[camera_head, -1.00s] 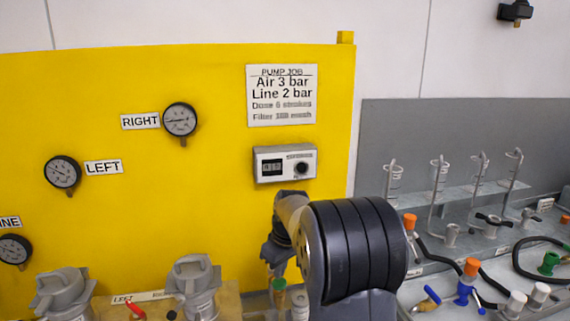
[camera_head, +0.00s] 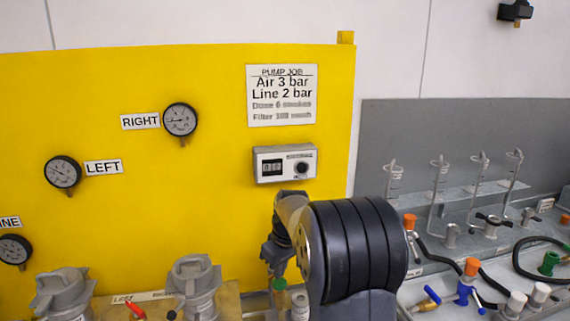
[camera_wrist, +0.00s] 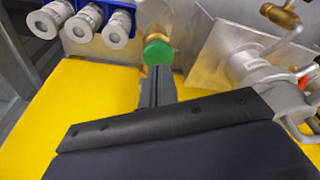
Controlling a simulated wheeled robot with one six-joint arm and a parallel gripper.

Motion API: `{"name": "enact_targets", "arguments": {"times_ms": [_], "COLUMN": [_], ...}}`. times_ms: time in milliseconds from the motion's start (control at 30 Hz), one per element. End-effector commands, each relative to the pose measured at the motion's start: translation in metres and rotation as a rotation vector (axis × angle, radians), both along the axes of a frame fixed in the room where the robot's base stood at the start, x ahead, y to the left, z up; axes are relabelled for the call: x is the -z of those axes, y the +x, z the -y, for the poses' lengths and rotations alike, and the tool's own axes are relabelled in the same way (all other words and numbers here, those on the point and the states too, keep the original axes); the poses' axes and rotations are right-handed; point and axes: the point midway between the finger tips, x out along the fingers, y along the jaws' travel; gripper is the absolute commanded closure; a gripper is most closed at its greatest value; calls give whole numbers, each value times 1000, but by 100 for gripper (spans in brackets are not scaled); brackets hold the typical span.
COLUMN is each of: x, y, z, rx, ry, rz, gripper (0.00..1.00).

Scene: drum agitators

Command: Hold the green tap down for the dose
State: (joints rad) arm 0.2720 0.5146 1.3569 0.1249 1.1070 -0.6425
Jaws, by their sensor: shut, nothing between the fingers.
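The green tap (camera_wrist: 158,52) has a round green cap on a brass body and shows at the top centre of the wrist view. It also shows low in the head view (camera_head: 279,285), just left of my arm. My gripper (camera_wrist: 156,72) is shut and empty, its dark fingers reaching up to the near edge of the green cap. I cannot tell whether they press on it. In the head view my forearm hides much around the tap. A small counter box (camera_head: 285,165) with a dark display and a knob is on the yellow panel; its digits are too small to read.
The yellow panel (camera_head: 220,220) carries round gauges and a job sign (camera_head: 282,95). Grey capped housings (camera_head: 193,285) stand at the lower left. A bench with hooked tubes, hoses and a blue valve (camera_head: 465,290) is at right. Grey cylinders (camera_wrist: 83,28) sit left of the tap.

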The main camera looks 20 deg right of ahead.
Motion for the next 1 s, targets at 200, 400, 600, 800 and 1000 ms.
{"name": "enact_targets", "arguments": {"times_ms": [200, 400, 600, 800, 1000], "x": [0, 2, 11, 19, 27], "y": [0, 0, 0, 0, 0], "z": [0, 0, 0, 0, 0], "rx": [0, 0, 0, 0, 0], "ry": [0, 0, 0, 0, 1], "rz": [0, 0, 0, 0, -1], "gripper": [100, 100, 100, 100, 100]}}
